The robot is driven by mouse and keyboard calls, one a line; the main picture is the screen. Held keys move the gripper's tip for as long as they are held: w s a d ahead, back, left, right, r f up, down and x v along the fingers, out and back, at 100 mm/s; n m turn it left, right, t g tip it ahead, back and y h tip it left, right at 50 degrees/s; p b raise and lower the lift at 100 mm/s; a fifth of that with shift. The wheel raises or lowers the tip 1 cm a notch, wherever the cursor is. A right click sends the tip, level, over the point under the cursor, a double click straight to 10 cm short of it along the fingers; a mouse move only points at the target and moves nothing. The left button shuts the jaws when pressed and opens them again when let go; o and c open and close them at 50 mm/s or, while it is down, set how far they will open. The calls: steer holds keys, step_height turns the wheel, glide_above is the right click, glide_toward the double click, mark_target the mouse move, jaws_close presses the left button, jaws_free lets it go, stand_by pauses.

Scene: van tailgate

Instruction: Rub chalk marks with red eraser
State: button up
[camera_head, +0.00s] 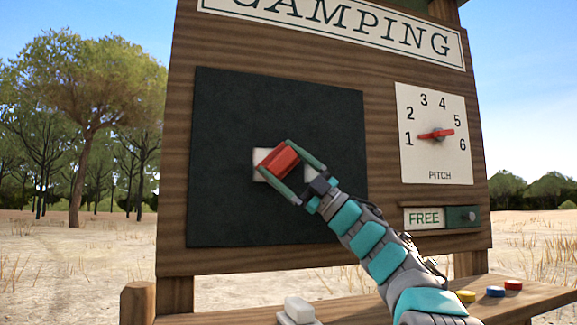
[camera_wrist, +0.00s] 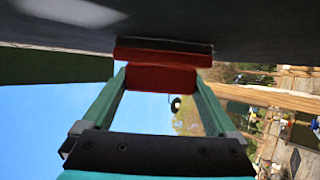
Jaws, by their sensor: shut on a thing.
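The red eraser (camera_head: 281,157) is held between the two fingers of my gripper (camera_head: 279,161), in front of the middle of the dark chalkboard (camera_head: 225,110). In the wrist view the eraser (camera_wrist: 160,77) sits between the fingertips, its dark pad facing the board surface (camera_wrist: 215,25) and seeming to touch it. White chalk marks show on the board: one patch (camera_head: 261,156) left of the eraser and a smaller one (camera_head: 311,173) to its right. A chalk patch (camera_wrist: 70,11) also shows in the wrist view. My gripper and the eraser hide the board between the patches.
Right of the chalkboard are a pitch dial (camera_head: 434,162) with a red pointer and a FREE slider sign (camera_head: 424,218). The shelf (camera_head: 255,317) below bears a white block (camera_head: 299,309) and yellow (camera_head: 466,296), blue (camera_head: 495,291) and red (camera_head: 513,285) discs.

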mark_target(272, 171)
steer(key=shift+s+a+f+b, duration=0.1)
steer(key=shift+s+a+b, duration=0.15)
steer(key=shift+a, duration=0.8)
steer(key=shift+s+a+f+b, duration=0.15)
steer(key=shift+s+a, duration=0.1)
steer(key=shift+a, duration=0.8)
steer(key=shift+w+d+r+p, duration=0.1)
steer(key=shift+w+d+p, duration=0.25)
steer(key=shift+d+p, duration=0.8)
steer(key=shift+w+d+r+p, duration=0.15)
steer(key=shift+w+d+p, duration=0.4)
steer(key=shift+d, duration=1)
steer(key=shift+w+d+r+p, duration=0.1)
steer(key=shift+w+d+p, duration=0.1)
steer(key=shift+d+p, duration=1.05)
steer(key=w+d, duration=0.1)
steer(key=d, duration=0.6)
steer(key=shift+w, duration=0.35)
steer(key=shift+a+f, duration=0.1)
